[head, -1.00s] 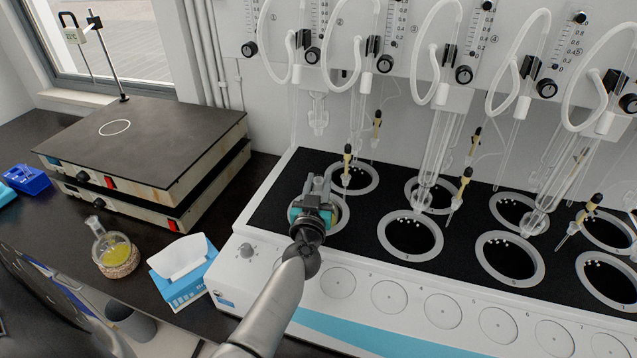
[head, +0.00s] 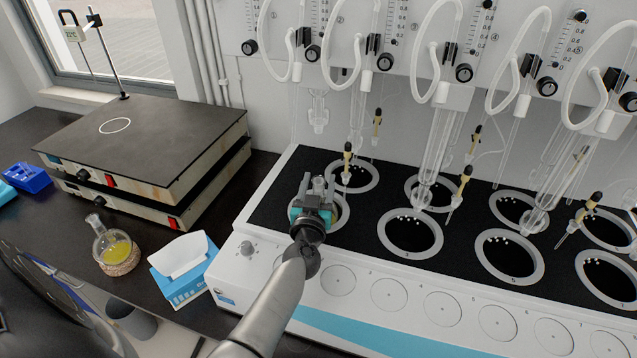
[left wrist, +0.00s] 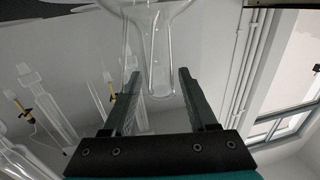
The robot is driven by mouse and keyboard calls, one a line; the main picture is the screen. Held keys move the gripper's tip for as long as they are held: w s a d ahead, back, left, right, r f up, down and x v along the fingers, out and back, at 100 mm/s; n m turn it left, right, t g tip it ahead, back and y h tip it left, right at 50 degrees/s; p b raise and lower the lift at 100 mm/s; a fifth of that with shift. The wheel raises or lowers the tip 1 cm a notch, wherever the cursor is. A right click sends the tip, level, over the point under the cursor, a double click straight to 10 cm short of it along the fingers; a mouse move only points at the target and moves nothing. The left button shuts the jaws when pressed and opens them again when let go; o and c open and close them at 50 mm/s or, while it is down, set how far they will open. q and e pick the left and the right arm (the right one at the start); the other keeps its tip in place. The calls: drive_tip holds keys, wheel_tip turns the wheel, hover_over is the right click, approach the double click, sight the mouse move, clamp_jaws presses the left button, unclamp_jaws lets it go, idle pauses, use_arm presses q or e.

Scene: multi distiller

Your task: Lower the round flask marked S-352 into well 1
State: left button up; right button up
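My left gripper (head: 317,184) is over the front-left well (head: 343,212), which fits well 1; its number is hidden. In the left wrist view, the two dark fingers (left wrist: 158,80) stand on either side of a clear glass neck (left wrist: 160,60). Gaps show between the neck and both fingers, so the gripper looks open around it. The glass widens away from the gripper, like a round flask's shoulder. Its body is hidden in the head view by my gripper, and no S-352 marking can be read. My right gripper is not in view.
Glass condensers (head: 435,160) and yellow-tipped probes (head: 347,160) hang above the neighbouring wells. A flask of yellow liquid (head: 117,248) sits on a cork ring to the left, near a tissue box (head: 183,268). Stacked hotplates (head: 150,150) stand behind them.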

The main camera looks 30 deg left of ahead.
use_arm(q)
drive_tip(key=shift+o, duration=0.7)
drive_tip(key=shift+f, duration=0.15)
drive_tip(key=shift+s+d, duration=0.25)
drive_tip(key=shift+s, duration=0.25)
drive_tip(key=p+v, duration=0.1)
drive_tip(key=v, duration=1.3)
drive_tip(key=shift+s, duration=0.1)
